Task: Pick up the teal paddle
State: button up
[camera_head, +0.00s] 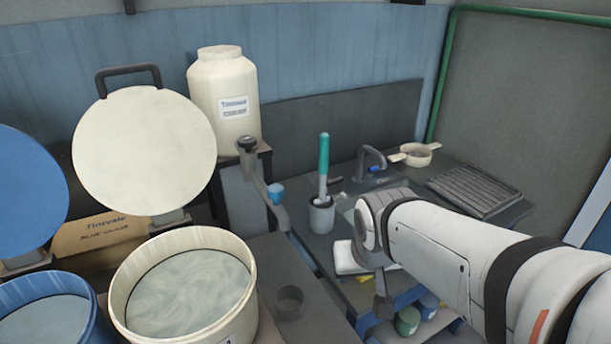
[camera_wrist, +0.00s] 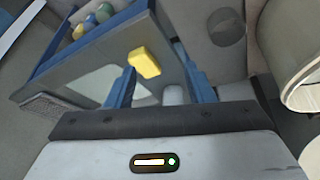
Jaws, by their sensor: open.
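The teal paddle (camera_head: 323,155) stands nearly upright in a dark cup (camera_head: 321,216) on the counter in the head view. Its teal handle points up, its paler lower part goes into the cup, and its lowest end is hidden there. My gripper (camera_head: 383,303) is mostly hidden by my wrist and points down, to the right of and nearer than the cup. In the wrist view my gripper (camera_wrist: 160,86) shows its two fingers spread apart, with nothing held between them. I cannot make out the paddle in the wrist view.
A cream tub (camera_head: 185,295) stands at the front left, with a raised round lid (camera_head: 145,150) behind it. A tap (camera_head: 371,160) and a drying rack (camera_head: 474,190) are behind my arm. A yellow sponge (camera_wrist: 145,62) shows in the wrist view.

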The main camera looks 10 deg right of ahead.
jog(key=w+d+r+t+b, duration=0.2)
jog(key=w+t, duration=0.5)
jog(key=w, duration=1.1)
jog(key=n+t+y+b, duration=0.1)
jog(key=n+t+y, duration=0.15)
jog(key=t, duration=0.35)
send_near(326, 147)
jog(key=w, duration=0.4)
jog(key=shift+w+a+f+y, duration=0.15)
jog(key=shift+w+y, duration=0.1)
jog(key=shift+y, duration=0.4)
jog(key=w, duration=0.2)
jog(key=w+p, duration=0.1)
jog(key=w, duration=0.1)
jog(key=w+a, duration=0.1)
jog(key=w, duration=0.2)
jog(key=shift+a+p, duration=0.1)
jog(key=shift+p, duration=0.25)
jog(key=shift+c, duration=0.3)
jog(key=c, duration=1)
